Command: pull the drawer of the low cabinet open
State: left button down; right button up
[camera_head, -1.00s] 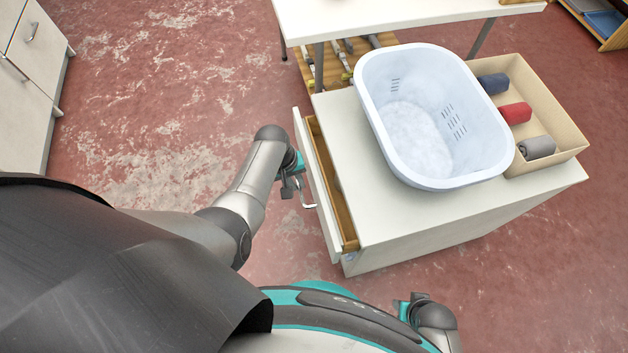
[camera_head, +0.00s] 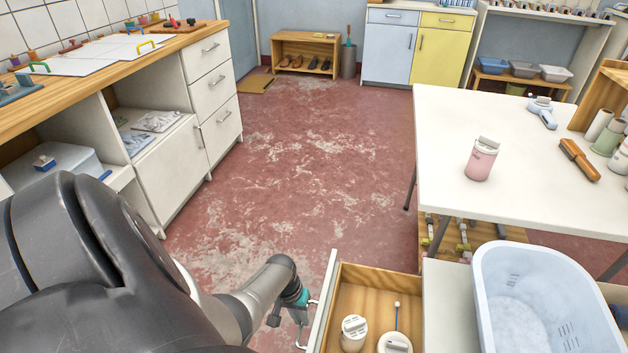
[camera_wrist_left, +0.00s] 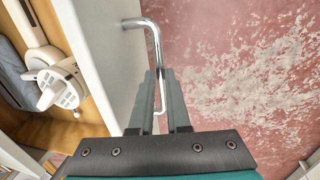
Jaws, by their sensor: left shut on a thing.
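The drawer (camera_head: 378,282) of the low cabinet (camera_head: 446,305) stands well out to the left, its wooden inside showing. My left gripper (camera_head: 301,316) is at the outer side of the drawer front, shut on the metal handle. In the left wrist view, the handle (camera_wrist_left: 153,38) is a bent bar that runs down between the fingers (camera_wrist_left: 160,88). The drawer holds white lidded items (camera_head: 352,330) and a thin blue stick with a white tip (camera_head: 397,318). The drawer's near end is cut off by the picture edge. My right gripper is not in view.
A white table (camera_head: 520,195) with a pink bottle (camera_head: 481,158) stands behind. White drawers (camera_head: 212,85) line the left side. The red floor (camera_head: 300,160) between is clear.

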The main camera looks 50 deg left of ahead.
pick_arm(q)
jog(key=shift+s+a, duration=0.2)
jog(key=c, duration=0.9)
grip_release()
